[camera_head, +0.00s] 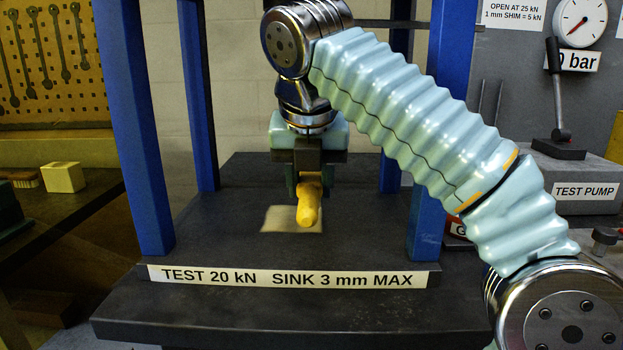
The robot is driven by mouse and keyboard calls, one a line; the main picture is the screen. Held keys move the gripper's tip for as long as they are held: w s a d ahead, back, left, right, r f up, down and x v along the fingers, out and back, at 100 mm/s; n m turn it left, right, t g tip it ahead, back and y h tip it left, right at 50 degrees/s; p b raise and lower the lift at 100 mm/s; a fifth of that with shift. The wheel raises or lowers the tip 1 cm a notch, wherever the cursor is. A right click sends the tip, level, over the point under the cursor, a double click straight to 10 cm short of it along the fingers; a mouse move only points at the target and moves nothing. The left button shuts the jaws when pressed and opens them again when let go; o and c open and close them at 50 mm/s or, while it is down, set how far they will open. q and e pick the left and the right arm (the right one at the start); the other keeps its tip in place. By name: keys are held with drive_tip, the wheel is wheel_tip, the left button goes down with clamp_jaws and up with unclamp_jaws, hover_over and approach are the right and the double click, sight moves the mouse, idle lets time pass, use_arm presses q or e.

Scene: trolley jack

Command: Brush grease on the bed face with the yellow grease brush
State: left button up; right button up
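The yellow grease brush (308,208) is gripped in my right gripper (309,178), whose arm comes in from the right. The gripper points down over the bed with its dark fingers on either side of the brush handle. The brush's bristles are not clearly visible. The bed face (375,215) is a dark flat plate between blue posts. A pale, roughly square patch (277,219) shows on it behind and beside the brush. I cannot tell if the brush touches the bed. My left gripper is not in view.
Blue posts (144,130) stand around the bed. A front label (290,277) reads "TEST 20 kN SINK 3 mm MAX". A test pump with lever (560,140) and a gauge (580,22) are at right. A left bench holds a pale yellow block (63,177).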

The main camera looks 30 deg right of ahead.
drive_tip(key=shift+f+b, duration=1.85)
drive_tip(key=shift+f, duration=1.05)
drive_tip(key=shift+f+b, duration=0.55)
drive_tip(key=shift+f, duration=0.05)
drive_tip(key=shift+d, duration=0.1)
